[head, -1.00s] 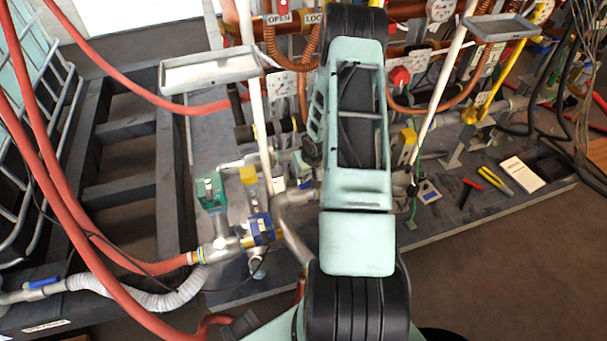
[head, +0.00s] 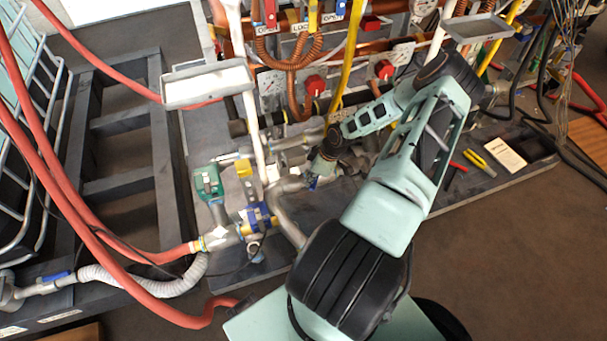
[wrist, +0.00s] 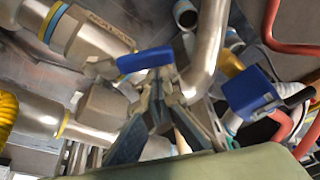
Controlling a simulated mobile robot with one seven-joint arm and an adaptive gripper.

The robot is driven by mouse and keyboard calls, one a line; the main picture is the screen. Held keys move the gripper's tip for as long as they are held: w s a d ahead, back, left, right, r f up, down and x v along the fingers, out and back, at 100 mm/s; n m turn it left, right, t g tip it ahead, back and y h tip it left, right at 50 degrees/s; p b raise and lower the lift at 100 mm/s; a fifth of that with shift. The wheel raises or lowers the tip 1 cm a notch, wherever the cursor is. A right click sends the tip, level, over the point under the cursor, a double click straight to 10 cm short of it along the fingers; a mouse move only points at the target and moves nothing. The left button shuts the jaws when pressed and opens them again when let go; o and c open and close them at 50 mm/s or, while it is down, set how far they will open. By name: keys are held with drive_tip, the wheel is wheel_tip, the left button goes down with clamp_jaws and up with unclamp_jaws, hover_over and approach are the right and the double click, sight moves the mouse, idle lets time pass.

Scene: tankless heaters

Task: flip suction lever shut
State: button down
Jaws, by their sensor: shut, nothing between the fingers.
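In the wrist view a blue lever handle (wrist: 146,59) sits on a metal valve on the pipework, just beyond my fingertips. It lies across the view; I cannot tell whether the fingers touch it. A small blue patch (head: 311,182) below my gripper in the head view looks like the same lever. My gripper (wrist: 160,84) is shut and empty, its fingers pointing at the lever's valve. In the head view my gripper (head: 318,172) hangs over the pipes, partly hidden by its own wrist. A pipe label (wrist: 110,25) near the lever is unreadable.
A blue pump-like body (head: 258,218) and a green box (head: 208,183) stand left of my gripper. A curved metal pipe (wrist: 208,45) rises right beside the fingers. A white upright pipe (head: 254,120) and a grey tray (head: 208,84) stand behind. Red hoses (head: 110,255) run at left.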

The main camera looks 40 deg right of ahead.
drive_tip(key=s+n, duration=0.1)
drive_tip(key=d+n+b, duration=0.1)
drive_tip(key=shift+s+d+f+n+g+y, duration=0.2)
drive_tip(key=shift+s+n+g+y, duration=0.1)
drive_tip(key=shift+s+n, duration=0.1)
drive_tip(key=shift+s+d+r+n+g+b, duration=0.1)
drive_tip(key=shift+s+d+n+g+b, duration=0.15)
drive_tip(key=shift+s+d+n+b, duration=0.35)
drive_tip(key=shift+s+d+r+n+g+b, duration=0.1)
drive_tip(key=shift+s+d+n+g+b, duration=0.2)
drive_tip(key=shift+d+n+b, duration=0.5)
